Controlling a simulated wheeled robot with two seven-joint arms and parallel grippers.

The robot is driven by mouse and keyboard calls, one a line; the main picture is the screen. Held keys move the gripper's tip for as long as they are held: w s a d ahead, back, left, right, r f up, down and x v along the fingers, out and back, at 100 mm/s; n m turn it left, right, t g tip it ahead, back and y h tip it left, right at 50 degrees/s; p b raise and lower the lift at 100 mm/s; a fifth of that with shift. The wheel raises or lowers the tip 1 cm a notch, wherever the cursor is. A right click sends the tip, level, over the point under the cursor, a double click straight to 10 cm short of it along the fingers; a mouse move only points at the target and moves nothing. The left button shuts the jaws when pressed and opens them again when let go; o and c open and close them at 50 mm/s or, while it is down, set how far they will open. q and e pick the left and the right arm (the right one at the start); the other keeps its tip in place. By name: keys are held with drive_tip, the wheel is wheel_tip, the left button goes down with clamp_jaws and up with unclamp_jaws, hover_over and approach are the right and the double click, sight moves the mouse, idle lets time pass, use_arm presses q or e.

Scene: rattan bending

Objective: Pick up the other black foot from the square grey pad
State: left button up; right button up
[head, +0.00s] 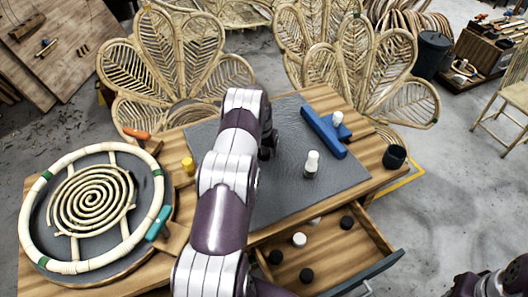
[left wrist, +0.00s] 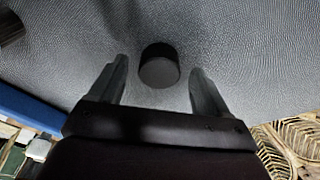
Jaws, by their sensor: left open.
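A short black round foot (left wrist: 159,66) rests on the textured grey pad (left wrist: 245,60) in the left wrist view. My left gripper (left wrist: 158,84) is open, with one finger on each side of the foot and a visible gap to both. In the head view my left gripper (head: 268,147) points down over the grey pad (head: 345,178), partly hidden behind my arm; the foot there is hidden. Part of my right arm shows at the lower right corner of the head view, but its gripper does not show.
A white peg-like piece (head: 312,162) and a blue block (head: 323,132) are on the pad's right side. A dark cup (head: 395,156) stands at the right edge. An open drawer (head: 325,258) below holds black and white pieces. A rattan ring (head: 30,210) lies left.

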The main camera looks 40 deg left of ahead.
use_arm(q)
drive_tip(key=c, duration=1.1)
drive_tip(key=shift+d+r, duration=0.1)
